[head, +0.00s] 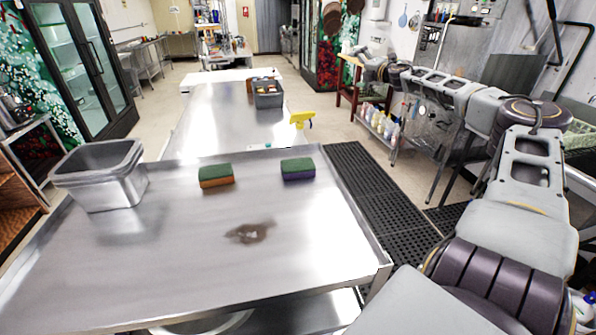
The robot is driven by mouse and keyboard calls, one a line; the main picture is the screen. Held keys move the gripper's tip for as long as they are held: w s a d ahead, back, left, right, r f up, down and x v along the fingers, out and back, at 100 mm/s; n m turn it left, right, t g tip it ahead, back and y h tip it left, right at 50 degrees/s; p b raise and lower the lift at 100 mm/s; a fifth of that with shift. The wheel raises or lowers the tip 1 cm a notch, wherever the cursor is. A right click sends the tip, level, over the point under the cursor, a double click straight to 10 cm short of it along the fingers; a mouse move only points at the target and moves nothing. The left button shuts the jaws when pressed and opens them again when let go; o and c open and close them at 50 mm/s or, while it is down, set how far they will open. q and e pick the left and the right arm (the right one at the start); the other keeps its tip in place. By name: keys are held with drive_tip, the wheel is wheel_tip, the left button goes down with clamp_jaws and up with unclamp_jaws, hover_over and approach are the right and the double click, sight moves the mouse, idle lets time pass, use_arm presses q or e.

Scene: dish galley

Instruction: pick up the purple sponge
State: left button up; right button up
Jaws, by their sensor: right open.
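The purple sponge (298,174) lies flat on the steel table near its far edge, right of the middle, with a green top layer over a purple body. An orange sponge (216,181) with the same green top lies to its left, a clear gap apart. My right arm reaches up along the right side and bends back toward the picture's middle. My right gripper (363,52) is at its far end, small in view, open, well away from and beyond the purple sponge. My left gripper is out of view.
The steel table (300,245) has a brown stain (249,233) at its middle. A deep metal pan (100,173) stands at its left. The area around the sponge is clear.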

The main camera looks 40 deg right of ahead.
drive_tip(key=w+a+r+n+y, duration=0.3)
drive_tip(key=a+r, duration=0.1)
drive_tip(key=a, duration=0.5)
drive_tip(key=w+a+r+n+y, duration=0.25)
drive_tip(key=a+r, duration=0.25)
drive_tip(key=a, duration=0.4)
drive_tip(key=a+n+g+y+b, duration=0.2)
drive_tip(key=a+n+g+y, duration=0.3)
drive_tip(key=a, duration=1)
drive_tip(key=s+a+f+n+g+h, duration=0.25)
drive_tip(key=s+a+f+g, duration=0.35)
drive_tip(key=a, duration=0.4)
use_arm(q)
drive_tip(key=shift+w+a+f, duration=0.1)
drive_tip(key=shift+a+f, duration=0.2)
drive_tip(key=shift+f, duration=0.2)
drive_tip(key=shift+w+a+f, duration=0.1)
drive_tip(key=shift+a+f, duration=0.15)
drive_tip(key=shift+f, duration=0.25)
use_arm(e)
drive_tip(key=s+f+m+g+h, duration=0.2)
drive_tip(key=s+f+g, duration=0.3)
drive_tip(key=s, duration=0.8)
drive_tip(key=shift+d+f+h, duration=0.35)
drive_tip(key=shift+f+h, duration=0.15)
drive_tip(key=shift+f, duration=0.4)
drive_tip(key=shift+f, duration=0.1)
